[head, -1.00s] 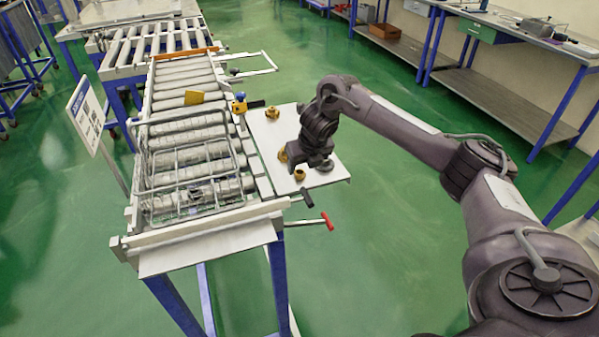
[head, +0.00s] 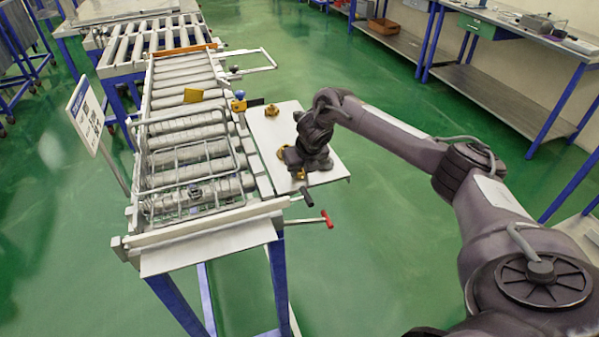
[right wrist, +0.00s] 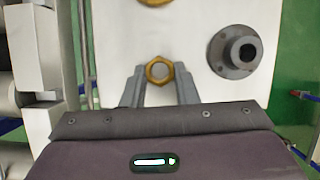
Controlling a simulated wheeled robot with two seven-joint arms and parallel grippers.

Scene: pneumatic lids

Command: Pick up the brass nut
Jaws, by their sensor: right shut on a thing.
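The brass nut (right wrist: 159,71) is a hexagonal ring with a pale centre. In the right wrist view it sits between the two fingers of my right gripper (right wrist: 159,80), which is shut on it. I cannot tell whether it touches the plate below. In the head view my right gripper (head: 300,166) is low over the near part of the white side plate (head: 262,133), and its dark body hides part of what lies there. My left gripper is not in view.
Another brass piece (head: 272,110) stands farther back on the plate. A dark grey flanged fitting (right wrist: 235,51) stands right of the nut. Left is the roller conveyor with a wire basket (head: 190,165). A red-tipped lever (head: 327,219) sticks out at the front.

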